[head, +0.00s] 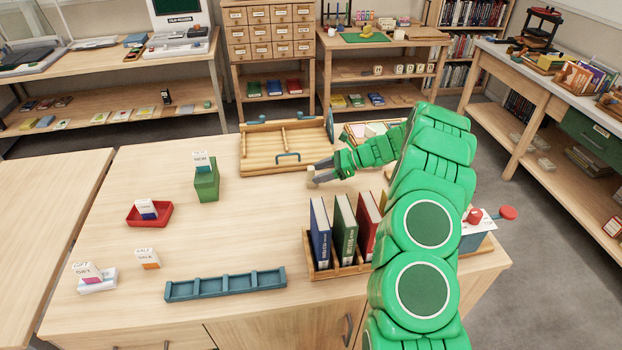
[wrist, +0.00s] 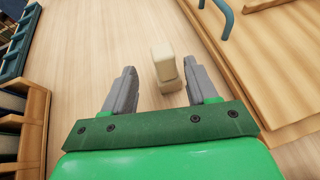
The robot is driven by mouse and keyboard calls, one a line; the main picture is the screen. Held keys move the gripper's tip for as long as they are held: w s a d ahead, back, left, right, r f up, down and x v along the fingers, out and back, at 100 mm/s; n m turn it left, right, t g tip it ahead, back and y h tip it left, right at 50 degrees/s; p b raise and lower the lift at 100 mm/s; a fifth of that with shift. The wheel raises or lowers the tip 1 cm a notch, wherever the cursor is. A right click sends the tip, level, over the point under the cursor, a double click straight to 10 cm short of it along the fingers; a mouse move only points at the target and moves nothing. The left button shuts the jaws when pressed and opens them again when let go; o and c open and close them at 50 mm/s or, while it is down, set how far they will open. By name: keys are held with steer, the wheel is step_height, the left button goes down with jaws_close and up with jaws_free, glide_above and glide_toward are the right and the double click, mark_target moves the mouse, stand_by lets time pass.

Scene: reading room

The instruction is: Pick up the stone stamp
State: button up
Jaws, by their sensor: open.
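The stone stamp is a small beige block with a wider base. In the wrist view the stamp (wrist: 164,62) stands on the table just ahead of and partly between my fingertips, closer to the right finger. My gripper (wrist: 159,70) is open and empty, with bare table between the left finger and the stamp. In the head view the stamp (head: 311,173) is a small pale shape at the tip of my gripper (head: 319,170), near the wooden tray. My fingers partly hide it there. I cannot tell whether the right finger touches it.
A wooden tray (head: 257,165) with a blue handle lies just right of the gripper in the wrist view. A book rack (head: 348,270) with three upright books and a blue slotted rack (head: 225,287) stand nearer the front. The table's middle is clear.

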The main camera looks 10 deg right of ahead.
steer(key=shift+w+r+x, duration=0.15)
steer(key=shift+w+x, duration=0.05)
steer(key=shift+x, duration=1.1)
steer(key=shift+w+r+x, duration=0.1)
steer(key=shift+w+x, duration=0.05)
steer(key=shift+x, duration=1.2)
jaws_close()
